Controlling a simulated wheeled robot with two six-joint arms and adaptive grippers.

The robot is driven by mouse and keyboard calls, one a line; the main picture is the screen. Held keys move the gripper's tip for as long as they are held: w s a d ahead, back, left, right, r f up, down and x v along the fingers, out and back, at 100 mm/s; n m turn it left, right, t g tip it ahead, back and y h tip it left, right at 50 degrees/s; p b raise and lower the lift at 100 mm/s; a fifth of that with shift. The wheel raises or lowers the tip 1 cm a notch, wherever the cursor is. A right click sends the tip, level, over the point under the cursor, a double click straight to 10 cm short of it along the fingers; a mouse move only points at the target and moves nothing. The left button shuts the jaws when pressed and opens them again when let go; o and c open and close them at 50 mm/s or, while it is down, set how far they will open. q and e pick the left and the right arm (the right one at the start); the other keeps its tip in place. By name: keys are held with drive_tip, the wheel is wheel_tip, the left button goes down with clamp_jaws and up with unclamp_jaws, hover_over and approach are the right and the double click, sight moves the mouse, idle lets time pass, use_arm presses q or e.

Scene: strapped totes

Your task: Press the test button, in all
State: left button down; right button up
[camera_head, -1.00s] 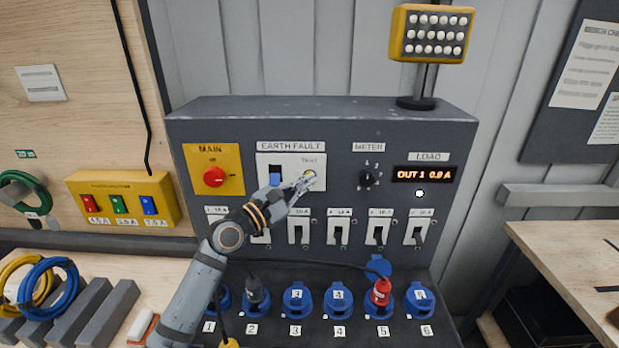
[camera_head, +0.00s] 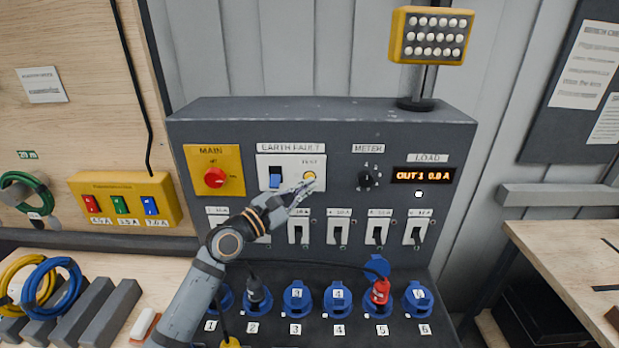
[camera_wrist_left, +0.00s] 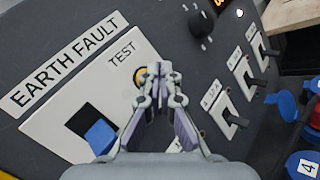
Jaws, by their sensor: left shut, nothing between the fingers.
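The yellow round test button (camera_head: 310,175) sits under the word TEST on the white EARTH FAULT plate (camera_head: 291,160). It also shows in the left wrist view (camera_wrist_left: 141,74), partly covered by my fingertips. My left gripper (camera_head: 307,186) is shut and empty. Its tips are just below the button in the head view; whether they touch it I cannot tell. The blue earth fault switch (camera_head: 274,180) is left of the button, its blue part at the bottom of a dark slot. It also shows in the left wrist view (camera_wrist_left: 100,137). My right gripper is not in view.
A red knob (camera_head: 215,177) on the yellow MAIN plate is to the left. The meter dial (camera_head: 367,179) and the display (camera_head: 423,175), reading OUT 1 0.0 A, are to the right. Several breakers and blue sockets (camera_head: 338,299) lie below; a red plug (camera_head: 380,290) is in socket 5.

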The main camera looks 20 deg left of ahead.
use_arm(q)
drive_tip(key=s+p, duration=0.1)
drive_tip(key=s, duration=0.1)
drive_tip(key=s+d+p, duration=0.1)
drive_tip(key=s, duration=0.1)
drive_tip(key=shift+s+d+p, duration=0.2)
drive_tip(key=shift+s+p, duration=0.2)
idle(0.4)
